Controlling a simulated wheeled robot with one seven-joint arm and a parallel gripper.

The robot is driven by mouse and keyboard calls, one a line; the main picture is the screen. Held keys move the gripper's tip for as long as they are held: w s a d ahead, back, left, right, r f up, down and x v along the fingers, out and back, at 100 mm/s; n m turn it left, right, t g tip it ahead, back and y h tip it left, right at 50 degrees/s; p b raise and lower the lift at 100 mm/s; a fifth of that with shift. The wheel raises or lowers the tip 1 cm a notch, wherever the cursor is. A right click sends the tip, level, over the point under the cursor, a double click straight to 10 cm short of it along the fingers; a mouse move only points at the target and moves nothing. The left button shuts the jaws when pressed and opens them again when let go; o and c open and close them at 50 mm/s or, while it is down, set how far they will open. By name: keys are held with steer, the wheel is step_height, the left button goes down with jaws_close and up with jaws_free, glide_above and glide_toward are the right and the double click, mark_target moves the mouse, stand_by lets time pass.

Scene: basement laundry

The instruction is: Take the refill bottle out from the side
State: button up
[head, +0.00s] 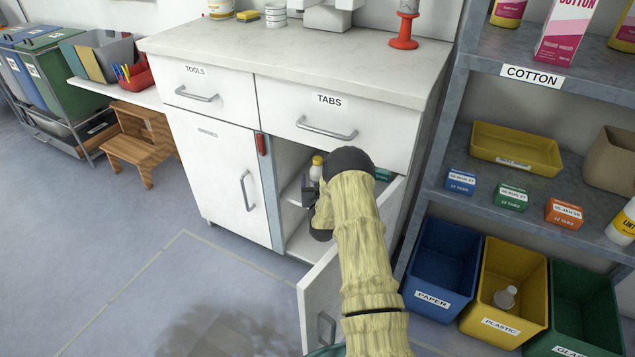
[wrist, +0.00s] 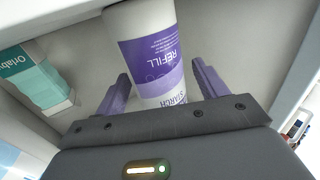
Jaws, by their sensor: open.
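The refill bottle is white with a purple label reading REFILL and STARCH; in the wrist view the bottle (wrist: 155,60) lies between the two fingers of my gripper (wrist: 160,88). The fingers are apart, with a gap showing on the right side; I cannot tell whether the left finger touches it. In the head view my gripper (head: 311,190) is inside the open cupboard under the TABS drawer, at a bottle with a yellow cap (head: 316,168). My arm hides much of the cupboard's inside. The open cupboard door (head: 322,300) stands out below my arm.
A teal and white box (wrist: 38,80) is left of the bottle in the wrist view. The cupboard's shelf (head: 292,192) and side walls are close around my gripper. A blue PAPER bin (head: 440,268) stands right of the door.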

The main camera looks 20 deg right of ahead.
mark_target(318, 177)
steer(key=c, duration=1.3)
steer(key=shift+r, duration=0.1)
steer(key=shift+r, duration=0.2)
step_height(318, 177, up, 3)
steer(key=shift+r+p, duration=0.15)
steer(key=shift+p, duration=1)
steer(key=s+a+p, duration=0.1)
steer(key=s+a, duration=0.1)
steer(key=a, duration=0.3)
steer(key=s+a+p, duration=0.1)
steer(key=s+a, duration=0.2)
steer(key=a, duration=0.3)
steer(key=s+a+p, duration=0.2)
steer(key=a, duration=0.3)
steer(key=shift+s+a+f, duration=0.2)
